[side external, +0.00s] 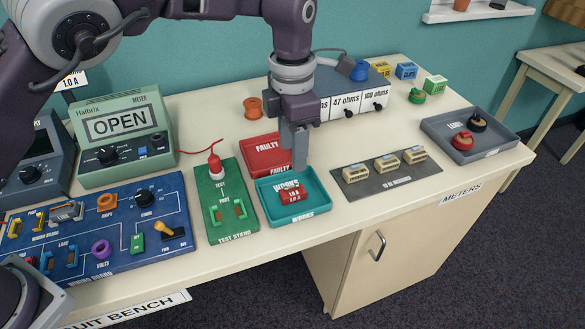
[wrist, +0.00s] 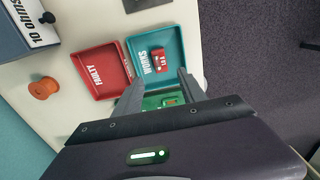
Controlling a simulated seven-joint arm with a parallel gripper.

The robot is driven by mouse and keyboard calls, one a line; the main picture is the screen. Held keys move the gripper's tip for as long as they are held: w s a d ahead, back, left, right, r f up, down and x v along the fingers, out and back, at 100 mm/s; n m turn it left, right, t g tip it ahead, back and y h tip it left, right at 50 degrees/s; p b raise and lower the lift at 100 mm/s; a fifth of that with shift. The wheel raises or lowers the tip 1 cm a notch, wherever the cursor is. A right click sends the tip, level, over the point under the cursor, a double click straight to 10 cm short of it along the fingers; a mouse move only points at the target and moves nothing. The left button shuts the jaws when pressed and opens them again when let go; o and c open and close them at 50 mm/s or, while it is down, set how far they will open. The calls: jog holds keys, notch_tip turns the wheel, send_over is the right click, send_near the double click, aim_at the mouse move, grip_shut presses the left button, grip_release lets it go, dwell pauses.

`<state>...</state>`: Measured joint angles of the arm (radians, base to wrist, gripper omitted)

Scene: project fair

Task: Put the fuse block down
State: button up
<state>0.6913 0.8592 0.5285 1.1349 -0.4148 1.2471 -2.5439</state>
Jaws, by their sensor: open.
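A small red fuse block (side external: 291,194) with white lettering lies in the teal tray marked WORKS (side external: 322,197). In the wrist view the red block (wrist: 158,60) lies flat on the floor of the teal tray (wrist: 177,32), near its middle. My gripper (side external: 300,165) is above the back of the teal tray, pointing down, with its fingers apart from the block. In the wrist view my gripper (wrist: 160,92) is open with nothing between its fingers. The red FAULTY tray (side external: 262,160) stands directly behind and looks empty in the wrist view.
The green test board (side external: 218,231) is left of the teal tray. A meter (side external: 121,126) reading OPEN and a blue wiring board (side external: 85,250) stand further left. A dark mat (side external: 372,191) with several beige parts is to the right, and a grey leads tray (side external: 482,153) beyond it.

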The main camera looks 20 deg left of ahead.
jog(key=s+a+r+m+t+h, duration=0.1)
jog(key=s+a+r+m, duration=0.45)
jog(key=a+r, duration=0.2)
jog(key=s+a+r+m+t+h, duration=0.1)
jog(key=s+a+r+m, duration=0.5)
jog(key=r, duration=0.3)
jog(key=s+a+f+m+t+y, duration=0.1)
jog(key=s+a+f+m, duration=0.1)
jog(key=s+a+m, duration=0.2)
jog(key=s+a+f+m+t+y, duration=0.1)
jog(key=s+a+m, duration=0.3)
jog(key=s+m, duration=0.7)
jog(key=s+t, duration=0.1)
jog(key=s, duration=0.2)
jog(key=shift+f+t, duration=0.3)
jog(key=shift+f, duration=0.1)
jog(key=shift+a+m, duration=0.1)
jog(key=shift+m, duration=0.15)
